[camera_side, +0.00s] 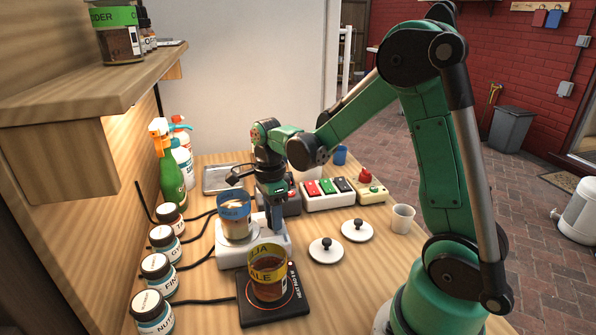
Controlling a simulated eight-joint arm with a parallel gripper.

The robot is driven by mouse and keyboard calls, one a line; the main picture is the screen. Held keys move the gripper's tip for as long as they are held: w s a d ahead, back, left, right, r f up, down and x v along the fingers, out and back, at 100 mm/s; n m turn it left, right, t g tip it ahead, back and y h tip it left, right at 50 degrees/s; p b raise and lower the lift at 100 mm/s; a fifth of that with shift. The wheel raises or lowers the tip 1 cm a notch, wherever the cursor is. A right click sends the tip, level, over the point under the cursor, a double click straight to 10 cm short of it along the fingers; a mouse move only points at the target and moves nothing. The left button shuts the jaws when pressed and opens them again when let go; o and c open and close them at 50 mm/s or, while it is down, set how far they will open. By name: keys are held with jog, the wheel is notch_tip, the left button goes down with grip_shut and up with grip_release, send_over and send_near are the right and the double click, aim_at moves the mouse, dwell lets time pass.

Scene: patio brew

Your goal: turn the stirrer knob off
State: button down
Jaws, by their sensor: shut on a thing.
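The stirrer (230,256) is a white unit on the wooden bench, left of centre. A blue-banded beaker (234,222) with tan, foamy contents stands on its left part. My gripper (274,228) points straight down at the right part of the stirrer, just right of the beaker. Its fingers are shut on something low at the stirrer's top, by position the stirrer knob. The knob itself is hidden by the fingers, so its setting cannot be seen.
A jar of brown ale (268,282) stands on a black hot plate (295,306) in front. Two lids (326,250) and a white cup (402,219) lie right. Behind are a switch box (328,196) and a red-button box (369,190). Several jars (152,310) and bottles (172,178) line the left.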

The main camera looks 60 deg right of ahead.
jog(key=shift+n, duration=2.8)
jog(key=c, duration=0.5)
grip_release()
jog(key=shift+c, duration=0.2)
jog(key=shift+r, duration=0.15)
jog(key=shift+w+r, duration=0.15)
jog(key=shift+r, duration=2.55)
